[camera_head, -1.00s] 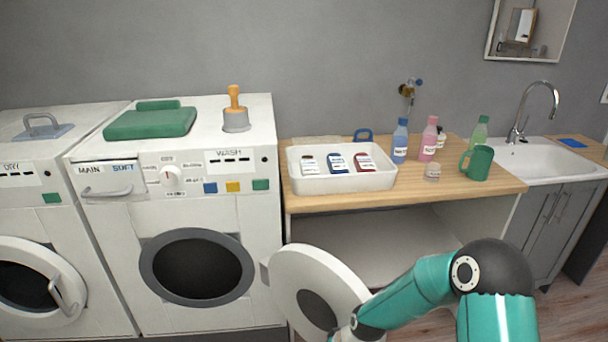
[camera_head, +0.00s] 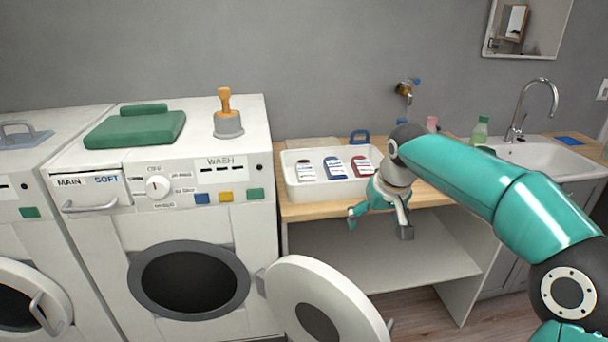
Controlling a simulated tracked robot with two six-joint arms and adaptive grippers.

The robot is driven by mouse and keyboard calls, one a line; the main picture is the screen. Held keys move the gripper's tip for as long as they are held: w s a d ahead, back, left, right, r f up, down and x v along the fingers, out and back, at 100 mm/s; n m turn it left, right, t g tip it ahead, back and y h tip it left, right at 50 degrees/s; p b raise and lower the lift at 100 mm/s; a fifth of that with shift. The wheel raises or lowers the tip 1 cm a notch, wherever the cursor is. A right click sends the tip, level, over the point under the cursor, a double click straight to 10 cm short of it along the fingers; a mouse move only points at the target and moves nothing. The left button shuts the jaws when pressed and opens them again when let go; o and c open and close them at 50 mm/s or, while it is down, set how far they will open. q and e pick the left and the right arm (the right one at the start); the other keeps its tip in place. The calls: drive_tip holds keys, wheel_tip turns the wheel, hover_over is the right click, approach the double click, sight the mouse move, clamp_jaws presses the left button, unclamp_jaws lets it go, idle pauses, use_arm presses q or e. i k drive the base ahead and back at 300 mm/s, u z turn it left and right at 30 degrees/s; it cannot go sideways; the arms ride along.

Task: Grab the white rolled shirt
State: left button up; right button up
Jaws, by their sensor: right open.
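No white rolled shirt can be made out in the head view. The washing machine (camera_head: 215,225) stands left of centre, its round door (camera_head: 345,285) swung wide open to the right. The drum opening (camera_head: 190,281) is dark and I cannot see what is inside. My right gripper (camera_head: 378,226) is open and empty. It points down in front of the counter's front edge, just below the white tray and above the open door. My left gripper is not in view.
A white tray (camera_head: 300,205) with several packets sits on the wooden counter (camera_head: 432,196). An empty shelf space (camera_head: 385,257) lies under it. A second machine (camera_head: 30,240) is at left, and a sink (camera_head: 545,157) at right. My right arm hides part of the counter.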

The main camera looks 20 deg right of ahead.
sight(304, 170)
drive_tip(key=i, duration=1.3)
drive_tip(key=u, duration=0.05)
